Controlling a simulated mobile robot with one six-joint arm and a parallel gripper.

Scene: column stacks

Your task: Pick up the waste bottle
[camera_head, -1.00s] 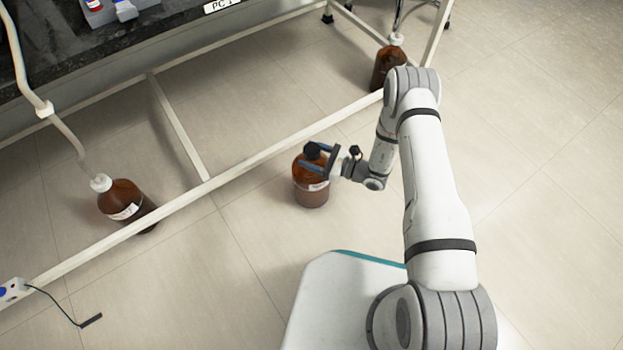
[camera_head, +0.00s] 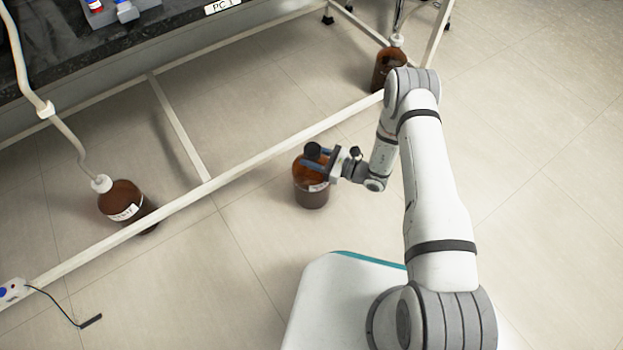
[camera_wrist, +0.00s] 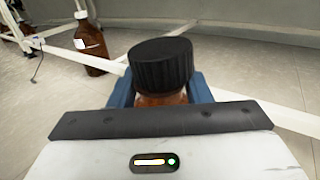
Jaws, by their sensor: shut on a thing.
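A brown bottle (camera_head: 311,192) with a black cap and a pale label is near the middle of the head view, in front of the bench's lower rail. My gripper (camera_head: 312,163) is shut on it near its neck, with blue fingers on either side just below the cap. In the wrist view the black cap (camera_wrist: 160,64) stands upright between the blue fingers (camera_wrist: 161,92), and most of the bottle's body is hidden below my gripper. I cannot tell whether the bottle's base touches the floor.
A second brown bottle (camera_head: 127,205) with a tube stands at the left, by the white rail (camera_head: 262,155). A third brown bottle (camera_head: 387,66) with a tube stands at the upper right. A socket strip (camera_head: 14,291) with a black cable is at lower left. The floor at right is clear.

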